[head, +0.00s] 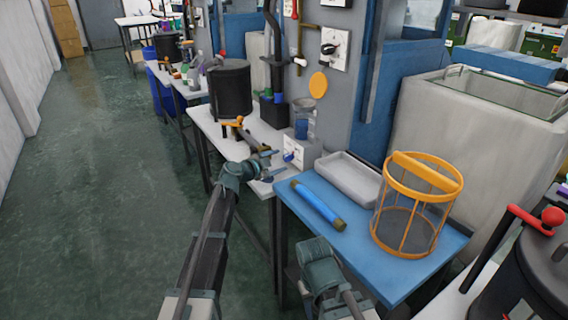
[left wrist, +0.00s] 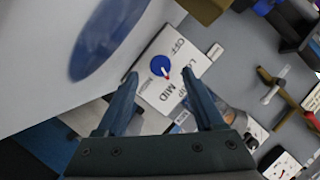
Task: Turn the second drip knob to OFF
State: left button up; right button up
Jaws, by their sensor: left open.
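The drip knob is a round blue knob (left wrist: 160,66) on a white plate (left wrist: 178,48) lettered OFF, what looks like LO, and MID. In the head view the blue knob (head: 290,156) sits on the front of a small grey-white box. My left gripper (head: 272,164) is open and empty in front of it. In the left wrist view its fingertips (left wrist: 160,77) lie either side of the knob; contact cannot be told. My right arm shows at the bottom, its fingers unseen.
A blue table (head: 390,285) to the right bears a blue rod (head: 318,205), a grey tray (head: 348,177) and an orange-framed basket (head: 415,200). A black pot (head: 230,88) stands behind on a white bench (head: 215,128). A black wall knob (head: 328,48) is above. The floor left is clear.

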aim_at(285, 158)
pick_arm(q)
jog(key=shift+b+x, duration=0.35)
jog(key=shift+x, duration=1.75)
grip_shut()
